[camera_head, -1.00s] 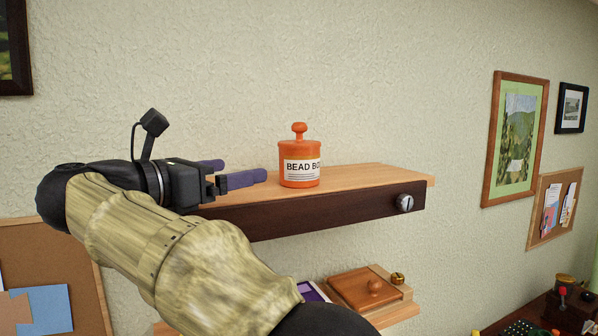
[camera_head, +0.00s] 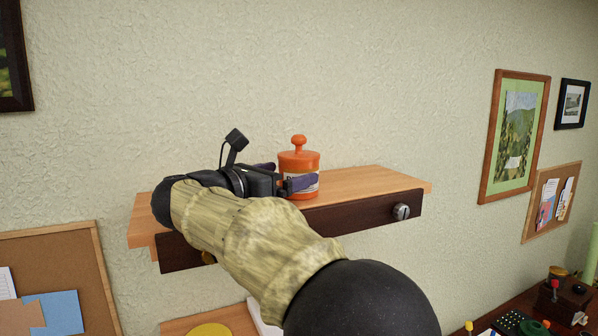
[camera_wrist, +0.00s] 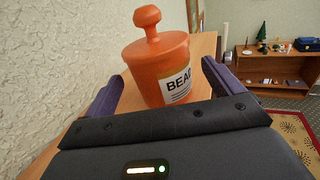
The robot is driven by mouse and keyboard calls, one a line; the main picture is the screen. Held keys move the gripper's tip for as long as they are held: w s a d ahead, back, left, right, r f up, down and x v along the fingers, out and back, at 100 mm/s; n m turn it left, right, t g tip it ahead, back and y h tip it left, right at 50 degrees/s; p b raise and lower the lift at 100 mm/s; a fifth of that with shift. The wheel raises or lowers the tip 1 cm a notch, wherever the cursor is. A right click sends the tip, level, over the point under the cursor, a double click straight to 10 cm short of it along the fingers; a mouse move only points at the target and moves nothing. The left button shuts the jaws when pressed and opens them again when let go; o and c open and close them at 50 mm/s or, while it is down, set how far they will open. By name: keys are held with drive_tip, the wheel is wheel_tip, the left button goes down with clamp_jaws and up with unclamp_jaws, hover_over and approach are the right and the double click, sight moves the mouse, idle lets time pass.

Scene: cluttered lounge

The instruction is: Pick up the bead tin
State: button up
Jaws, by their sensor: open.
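The bead tin (camera_head: 298,158) is an orange round pot with a knobbed lid and a white label. It stands upright on the wooden shelf (camera_head: 375,181). My gripper (camera_head: 285,176) is open at the tin, one purple finger in front of it and the other behind on its left. In the wrist view the tin (camera_wrist: 158,62) stands between the two spread fingers, a little ahead of the gripper body. I cannot tell whether either finger touches it. The front finger hides part of the label in the head view.
The textured wall runs close behind the shelf. The shelf's dark front edge carries a round metal knob (camera_head: 401,211). The shelf top right of the tin is clear. A lower shelf (camera_head: 212,318) lies below, partly hidden by my arm. A corkboard (camera_head: 85,255) hangs at left.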

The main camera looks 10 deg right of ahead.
drive_tip(key=shift+w, duration=0.1)
drive_tip(key=shift+w+d+r+p, duration=0.2)
drive_tip(key=shift+d+p, duration=0.25)
drive_tip(key=shift+p, duration=0.15)
drive_tip(key=shift+p+x, duration=0.75)
drive_tip(key=shift+p, duration=0.1)
drive_tip(key=shift+p+x, duration=0.8)
drive_tip(key=shift+x, duration=0.15)
drive_tip(key=shift+w+d+f, duration=0.15)
drive_tip(key=shift+w+d, duration=0.15)
drive_tip(key=shift+d, duration=0.15)
